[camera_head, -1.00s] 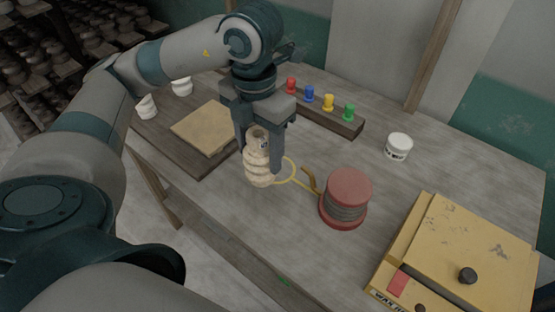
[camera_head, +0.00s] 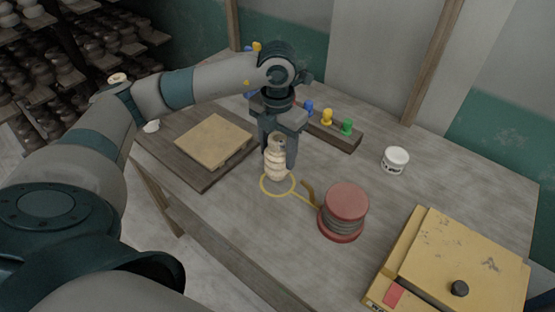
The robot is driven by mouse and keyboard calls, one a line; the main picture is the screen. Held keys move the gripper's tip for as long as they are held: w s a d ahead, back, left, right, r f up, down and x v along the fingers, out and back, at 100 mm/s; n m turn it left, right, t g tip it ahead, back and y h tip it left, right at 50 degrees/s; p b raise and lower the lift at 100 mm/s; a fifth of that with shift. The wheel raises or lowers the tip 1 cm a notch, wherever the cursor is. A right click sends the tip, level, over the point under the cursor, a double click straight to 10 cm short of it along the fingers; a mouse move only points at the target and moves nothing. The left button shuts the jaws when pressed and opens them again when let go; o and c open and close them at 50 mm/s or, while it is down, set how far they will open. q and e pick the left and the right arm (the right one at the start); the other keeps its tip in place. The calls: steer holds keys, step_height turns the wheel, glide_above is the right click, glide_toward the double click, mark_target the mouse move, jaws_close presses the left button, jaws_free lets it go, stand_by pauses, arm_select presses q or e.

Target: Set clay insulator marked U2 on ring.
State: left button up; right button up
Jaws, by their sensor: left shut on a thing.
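The cream, ribbed clay insulator (camera_head: 277,162) is between the fingers of my left gripper (camera_head: 276,160), which is shut on it. It looks upright, and no marking can be read on it now. The yellow ring (camera_head: 264,190) lies on the table just below the insulator in the picture. The insulator's lower end overlaps the ring's far side in the picture; I cannot tell whether it touches the table. My right gripper is not in view.
A wooden board (camera_head: 214,141) is at left. A rack with coloured pegs (camera_head: 342,139) lies behind, a white jar (camera_head: 395,160) and yellow box (camera_head: 456,262) at right.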

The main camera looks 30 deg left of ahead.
mark_target(277, 162)
arm_select(q)
steer(key=shift+f+p, duration=0.3)
step_height(277, 162, down, 2)
steer(key=shift+p, duration=0.55)
steer(key=shift+f, duration=0.6)
steer(key=shift+f, duration=0.25)
steer(key=o, duration=1.5)
steer(key=shift+r, duration=0.1)
steer(key=shift+r, duration=0.1)
